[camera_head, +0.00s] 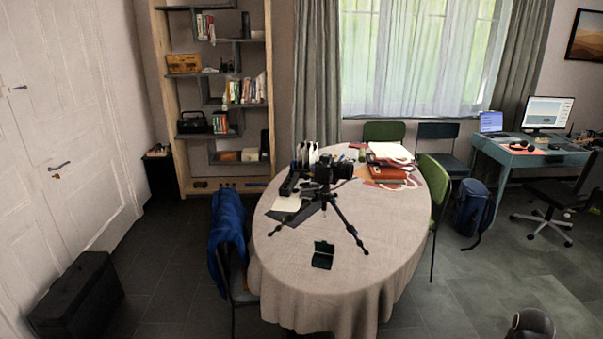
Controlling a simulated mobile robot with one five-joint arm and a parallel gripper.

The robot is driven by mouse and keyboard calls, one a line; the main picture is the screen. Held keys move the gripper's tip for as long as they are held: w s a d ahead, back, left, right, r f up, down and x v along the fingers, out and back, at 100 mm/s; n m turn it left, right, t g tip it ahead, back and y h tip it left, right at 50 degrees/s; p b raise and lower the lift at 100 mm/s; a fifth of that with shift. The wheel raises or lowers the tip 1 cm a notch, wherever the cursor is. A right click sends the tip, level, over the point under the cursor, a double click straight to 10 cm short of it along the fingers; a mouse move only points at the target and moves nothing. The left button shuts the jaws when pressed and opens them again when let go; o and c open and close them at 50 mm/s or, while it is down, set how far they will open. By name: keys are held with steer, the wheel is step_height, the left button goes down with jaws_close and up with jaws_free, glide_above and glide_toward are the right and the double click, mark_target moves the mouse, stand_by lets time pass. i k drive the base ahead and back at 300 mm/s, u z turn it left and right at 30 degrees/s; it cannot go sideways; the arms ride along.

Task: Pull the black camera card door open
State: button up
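A black camera (325,171) stands on a small black tripod (333,207) on the round, cloth-covered table (290,262). The tripod's legs are spread on the tabletop. The camera is small and dark in this view, so I cannot make out its card door or whether that door is open. A small dark green open case (323,255) lies on the cloth in front of the tripod. My gripper's fingers do not show.
Papers and red folders (392,165) lie at the table's back right. A chair with a blue jacket (228,235) stands at its left, and a green chair (436,185) at its right. A black case (77,297) stands by the door.

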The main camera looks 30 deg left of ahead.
mark_target(323, 172)
steer(key=u, duration=1.15)
steer(key=i, duration=1)
steer(key=u, duration=4.4)
steer(key=i, duration=0.1)
steer(key=z, duration=2.1)
steer(key=k, duration=1.05)
steer(key=z, duration=1.45)
steer(key=i, duration=0.1)
steer(key=u, duration=0.9)
